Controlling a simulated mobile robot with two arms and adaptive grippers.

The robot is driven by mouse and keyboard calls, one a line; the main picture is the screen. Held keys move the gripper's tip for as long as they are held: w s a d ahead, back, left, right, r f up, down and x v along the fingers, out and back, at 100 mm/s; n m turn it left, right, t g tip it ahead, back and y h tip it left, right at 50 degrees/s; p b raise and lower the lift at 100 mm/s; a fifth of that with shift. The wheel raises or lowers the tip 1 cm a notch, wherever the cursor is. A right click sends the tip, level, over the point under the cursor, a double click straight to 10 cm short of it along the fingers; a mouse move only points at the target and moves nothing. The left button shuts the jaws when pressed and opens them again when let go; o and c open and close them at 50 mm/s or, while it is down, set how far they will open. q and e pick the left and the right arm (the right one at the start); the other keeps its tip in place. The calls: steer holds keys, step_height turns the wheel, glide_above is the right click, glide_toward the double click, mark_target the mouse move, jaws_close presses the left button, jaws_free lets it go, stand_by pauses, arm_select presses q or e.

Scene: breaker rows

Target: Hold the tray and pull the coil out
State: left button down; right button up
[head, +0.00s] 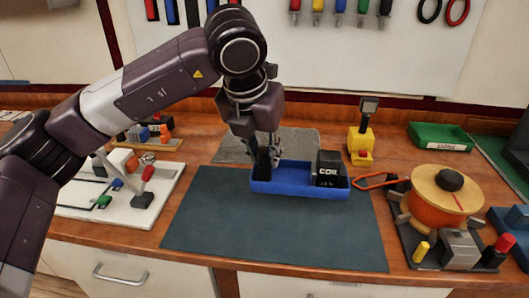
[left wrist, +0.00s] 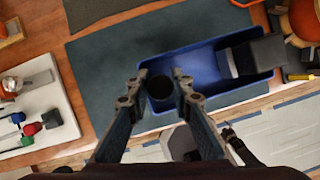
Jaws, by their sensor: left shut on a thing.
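The blue tray (head: 300,187) lies on the dark mat, with its long side across the head view. The black coil block (head: 328,168), marked COIL, sits in its right end; it also shows in the left wrist view (left wrist: 262,54). My left gripper (head: 267,160) reaches down into the tray's left end. In the left wrist view my left gripper (left wrist: 165,82) is shut on a dark round post (left wrist: 160,88) in the tray. A dark jointed part (left wrist: 232,140) near the counter's front edge looks like my right gripper; its jaws are unclear.
An orange spool on a grey stand (head: 440,195) is right of the tray. A yellow device (head: 360,145) and a green bin (head: 440,137) stand behind. A white board with small parts (head: 125,205) lies left. The dark mat (head: 270,235) is clear in front.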

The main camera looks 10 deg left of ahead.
mark_target(265, 178)
arm_select(q)
steer(key=shift+f+b, duration=0.9)
steer(key=shift+f, duration=0.15)
steer(key=shift+f+b, duration=1.3)
steer(key=shift+f, duration=0.1)
steer(key=shift+f+b, duration=0.6)
steer(key=shift+f, duration=0.3)
arm_select(e)
step_height(265, 178, down, 6)
arm_select(q)
steer(key=shift+f+b, duration=1.15)
steer(key=shift+b, duration=0.1)
steer(key=shift+f+b, duration=0.45)
steer(key=shift+f, duration=0.05)
steer(key=shift+f+b, duration=0.55)
steer(key=shift+f, duration=0.3)
arm_select(e)
steer(key=w+a+r, duration=0.2)
steer(key=w, duration=0.9)
steer(key=shift+r+t, duration=0.2)
steer(key=shift+t, duration=0.2)
steer(key=shift+w, duration=0.15)
